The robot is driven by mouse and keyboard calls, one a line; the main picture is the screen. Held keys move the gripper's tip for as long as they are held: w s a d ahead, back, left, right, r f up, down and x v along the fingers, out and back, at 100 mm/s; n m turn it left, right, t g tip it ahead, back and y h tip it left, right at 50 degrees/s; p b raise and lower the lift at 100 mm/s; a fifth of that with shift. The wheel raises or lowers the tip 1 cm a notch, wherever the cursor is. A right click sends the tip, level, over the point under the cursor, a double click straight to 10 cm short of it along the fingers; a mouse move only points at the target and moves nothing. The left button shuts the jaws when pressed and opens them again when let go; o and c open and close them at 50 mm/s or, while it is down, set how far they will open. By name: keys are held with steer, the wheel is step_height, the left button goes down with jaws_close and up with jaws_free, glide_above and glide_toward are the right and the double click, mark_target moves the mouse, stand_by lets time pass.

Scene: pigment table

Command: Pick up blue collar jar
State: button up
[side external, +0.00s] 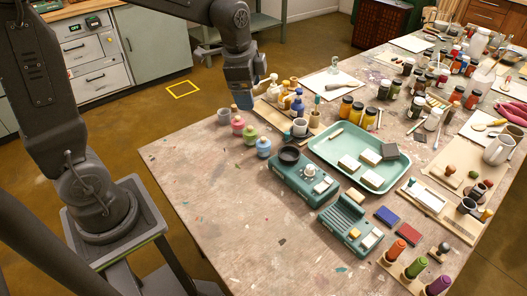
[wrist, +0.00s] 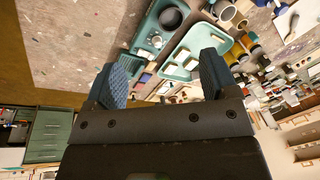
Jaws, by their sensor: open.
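A light blue jar (side external: 264,147) stands upright on the table at the near end of a short row. A green jar (side external: 250,136), a pink jar (side external: 238,127) and a grey jar (side external: 223,117) are in line beyond it. My gripper (side external: 243,99) is above the table's far left edge, up and left of the blue jar and apart from it. In the wrist view my gripper (wrist: 165,74) has its two blue-padded fingers wide apart with nothing held. I cannot make out the blue jar in the wrist view.
A board with bottles and a grey cup (side external: 300,127) stands right of the jars. A green scale (side external: 306,180) and a mint tray (side external: 335,172) lie nearer and right. More pots crowd the far right. The table's left front (side external: 205,190) is clear.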

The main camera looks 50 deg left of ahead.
mark_target(264, 139)
steer(key=w+a+f+m, duration=0.1)
steer(key=w+f+m, duration=0.1)
steer(key=w+f, duration=0.1)
steer(key=w+a+f+m+g, duration=0.1)
steer(key=w+a+f+m, duration=0.1)
steer(key=f, duration=0.4)
steer(key=w+a+f+m+g, duration=0.1)
steer(key=w+a+f+m, duration=0.1)
steer(key=w+f, duration=0.2)
steer(key=shift+a+f+m, duration=0.25)
steer(key=shift+f+m, duration=0.15)
steer(key=shift+f, duration=0.15)
step_height(264, 139, down, 8)
steer(key=shift+f, duration=0.1)
steer(key=shift+a+f, duration=0.1)
steer(key=shift+f, duration=2.55)
steer(key=shift+c, duration=0.4)
steer(key=shift+w, duration=0.1)
steer(key=c, duration=1)
steer(key=shift+r, duration=0.15)
